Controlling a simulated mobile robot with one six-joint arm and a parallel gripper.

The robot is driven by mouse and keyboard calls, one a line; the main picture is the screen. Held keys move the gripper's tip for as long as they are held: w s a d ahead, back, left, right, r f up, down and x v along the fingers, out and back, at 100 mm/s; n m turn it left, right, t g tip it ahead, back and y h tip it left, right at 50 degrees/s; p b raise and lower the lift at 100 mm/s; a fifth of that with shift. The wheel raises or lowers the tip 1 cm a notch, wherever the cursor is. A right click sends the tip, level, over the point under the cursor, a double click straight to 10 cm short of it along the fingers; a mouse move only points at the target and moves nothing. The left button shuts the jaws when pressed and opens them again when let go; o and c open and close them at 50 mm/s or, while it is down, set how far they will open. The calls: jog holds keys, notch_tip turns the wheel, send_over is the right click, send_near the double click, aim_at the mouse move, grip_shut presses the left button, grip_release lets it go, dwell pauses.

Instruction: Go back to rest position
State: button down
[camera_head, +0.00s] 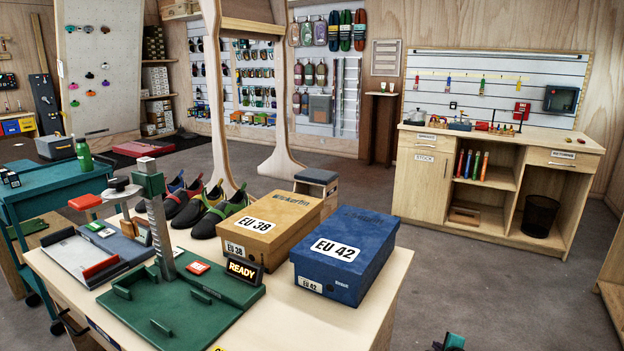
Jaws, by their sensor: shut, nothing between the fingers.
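My gripper does not show clearly in the head view. Only a small dark and green piece pokes up at the bottom edge, right of centre, and I cannot tell whether it is part of my arm. No fingers can be made out, and nothing held is visible. The wooden table (372,311) stands in front of me. On it are a blue EU 42 shoebox (372,232), a tan EU 38 shoebox (299,215), climbing shoes (222,218) and a green device base (150,305) with a grey upright post and a READY sign (243,270).
A grey and blue tray fixture (75,262) lies at the table's left. A teal cart (45,195) stands beyond it. A wooden workbench (425,190) with a dark bin (540,215) stands at the back right. Grey floor (480,290) between table and bench is open.

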jog(key=s+a+f+n+g+y+p, duration=0.2)
jog(key=s+a+f+n+g, duration=0.3)
jog(key=s+a, duration=0.65)
jog(key=s+a+f+n+g+y+p, duration=0.25)
jog(key=s+a+f+n, duration=0.35)
jog(key=s+a, duration=0.55)
jog(key=s+a+r+n+g+h+p, duration=0.1)
jog(key=s+n+g, duration=0.3)
jog(key=s, duration=0.9)
jog(key=s+a+r+n+g+h+p, duration=0.1)
jog(key=s+a+n+g+h+p, duration=0.1)
jog(key=s+n, duration=0.5)
jog(key=s+a+g+p, duration=0.1)
jog(key=s+a+g, duration=0.1)
jog(key=s, duration=0.3)
jog(key=shift+s+a+n, duration=0.15)
jog(key=shift+s+n, duration=0.15)
jog(key=shift+s, duration=0.1)
jog(key=shift+r+g+h, duration=0.1)
jog(key=shift+g+h, duration=0.15)
